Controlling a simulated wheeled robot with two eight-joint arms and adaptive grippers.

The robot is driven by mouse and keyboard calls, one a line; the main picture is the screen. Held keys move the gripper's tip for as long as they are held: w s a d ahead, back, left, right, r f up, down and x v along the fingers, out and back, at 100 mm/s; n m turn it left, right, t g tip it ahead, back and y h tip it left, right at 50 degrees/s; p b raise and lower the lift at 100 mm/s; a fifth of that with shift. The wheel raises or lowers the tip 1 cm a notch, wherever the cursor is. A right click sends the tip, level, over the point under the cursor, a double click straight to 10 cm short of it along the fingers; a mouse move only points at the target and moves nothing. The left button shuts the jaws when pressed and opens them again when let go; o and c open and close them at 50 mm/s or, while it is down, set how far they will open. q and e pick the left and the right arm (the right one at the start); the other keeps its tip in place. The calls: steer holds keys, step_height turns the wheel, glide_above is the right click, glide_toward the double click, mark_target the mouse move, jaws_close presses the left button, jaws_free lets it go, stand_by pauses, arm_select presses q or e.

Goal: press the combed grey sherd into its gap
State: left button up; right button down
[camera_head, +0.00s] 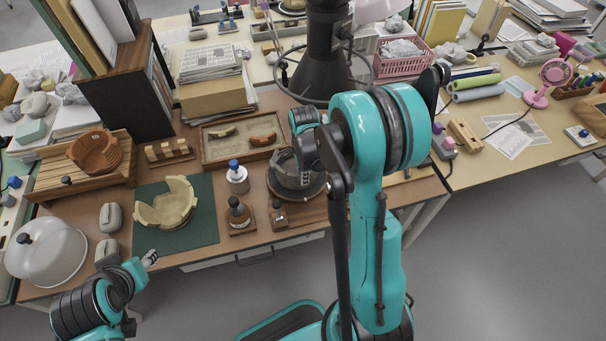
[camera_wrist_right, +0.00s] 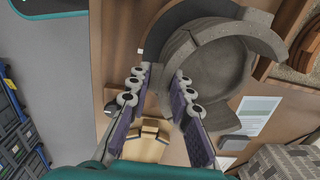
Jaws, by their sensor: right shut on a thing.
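The grey vessel (camera_head: 290,184) stands on a dark round stand at the front of the desk, right of centre. In the right wrist view the same vessel (camera_wrist_right: 218,72) shows from above, with a broken, stepped rim. My right gripper (camera_wrist_right: 164,74) is at the vessel's near side, its fingers closed on a grey piece between the tips. This looks like the combed grey sherd, but the fingers mostly hide it and I cannot make out its combing. Whether it touches the vessel wall is unclear. My left gripper (camera_head: 150,258) is at the desk's front edge, away from the vessel.
A cream broken bowl (camera_head: 166,206) stands on a green mat (camera_head: 206,232). Left are a brown bowl (camera_head: 95,152) on a wooden rack and a clear dome (camera_head: 45,252). Bottles (camera_head: 239,215) stand left of the grey vessel. A shallow tray (camera_head: 240,156) with sherds lies behind.

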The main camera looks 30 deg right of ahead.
steer(key=shift+f, duration=0.1)
stand_by(0.8)
steer(key=c, duration=1.3)
jaws_free()
step_height(320, 180, up, 12)
steer(key=shift+s, duration=0.2)
steer(key=s+a+r+n+t, duration=0.2)
steer(key=s+a+n, duration=0.3)
steer(key=n, duration=0.5)
steer(key=s+a+r+n+t, duration=0.2)
steer(key=s+a+n+t, duration=0.2)
steer(key=n, duration=0.6)
steer(key=s+a, duration=0.2)
steer(key=s, duration=0.1)
steer(key=shift+s+r+n+t, duration=0.3)
steer(key=shift+s+n+t, duration=0.05)
steer(key=shift+n+t, duration=0.05)
